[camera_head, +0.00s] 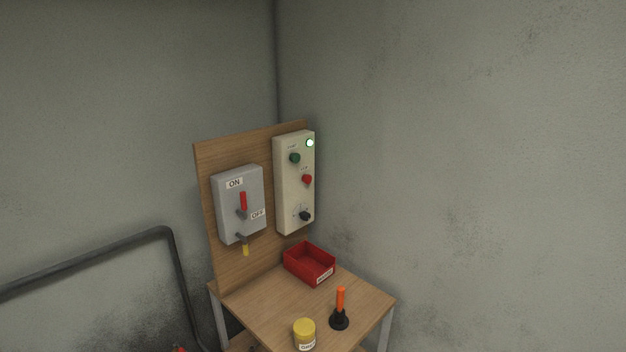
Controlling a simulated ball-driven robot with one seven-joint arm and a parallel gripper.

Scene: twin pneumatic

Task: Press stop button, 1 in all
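The stop button is taken to be the red round button (307,179) on the beige control box (284,198); its small label is too blurred to read surely. A green button (295,158) sits above it, and a black rotary knob (305,216) below. A lamp (310,143) at the box's top right glows greenish white. The box is mounted on an upright wooden board (207,160). My gripper is not in view, so its state and distance from the button are hidden.
On the wooden table (262,306) below are a red bin (309,263), a yellow-lidded jar (304,333) and an orange-handled tool (340,302). A dark pipe (90,264) runs left.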

